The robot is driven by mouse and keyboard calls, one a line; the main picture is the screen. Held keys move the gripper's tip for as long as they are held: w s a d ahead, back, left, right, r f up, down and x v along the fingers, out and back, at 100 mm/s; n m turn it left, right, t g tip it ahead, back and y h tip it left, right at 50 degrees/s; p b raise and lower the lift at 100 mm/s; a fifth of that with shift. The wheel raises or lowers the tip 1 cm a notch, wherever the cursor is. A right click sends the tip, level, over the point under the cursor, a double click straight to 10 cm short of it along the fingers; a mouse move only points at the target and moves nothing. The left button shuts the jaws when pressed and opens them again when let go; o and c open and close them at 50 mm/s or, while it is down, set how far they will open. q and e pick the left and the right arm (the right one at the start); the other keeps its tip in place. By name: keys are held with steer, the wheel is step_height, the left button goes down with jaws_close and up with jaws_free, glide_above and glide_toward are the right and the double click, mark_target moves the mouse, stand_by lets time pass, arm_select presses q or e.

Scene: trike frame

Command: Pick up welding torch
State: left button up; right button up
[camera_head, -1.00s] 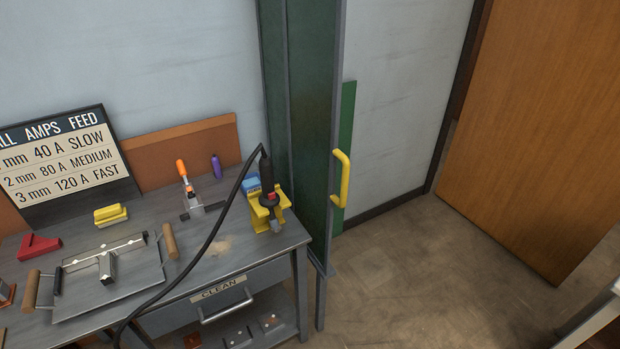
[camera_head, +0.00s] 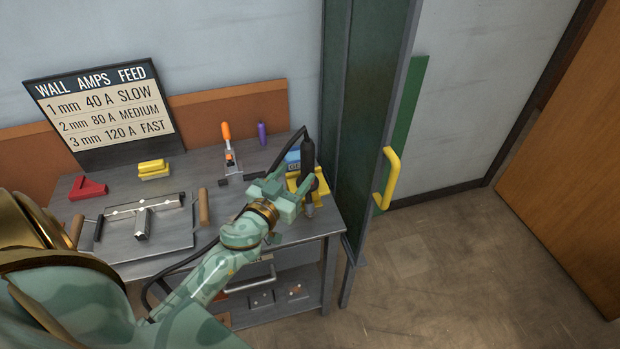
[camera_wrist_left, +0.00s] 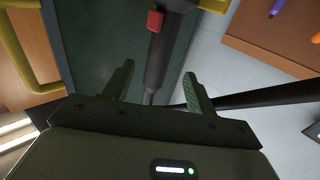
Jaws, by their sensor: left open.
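The welding torch (camera_head: 308,158) is black with a thick cable and stands upright in a yellow holder (camera_head: 293,180) at the right end of the workbench. My left gripper (camera_head: 289,184) is at the torch, in front of it and slightly left in the head view. In the left wrist view the torch (camera_wrist_left: 160,62) with its red trigger lies between the two open fingers of my left gripper (camera_wrist_left: 158,88). The fingers look apart from the torch. My right gripper is not in view.
A green screen with a yellow handle (camera_head: 387,178) stands close at the right.

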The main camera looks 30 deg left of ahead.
arm_select(q)
steer(key=w, duration=0.8)
steer(key=shift+w+a+r, duration=0.25)
steer(key=shift+w+r, duration=0.05)
steer(key=shift+r, duration=0.1)
steer(key=c, duration=1.1)
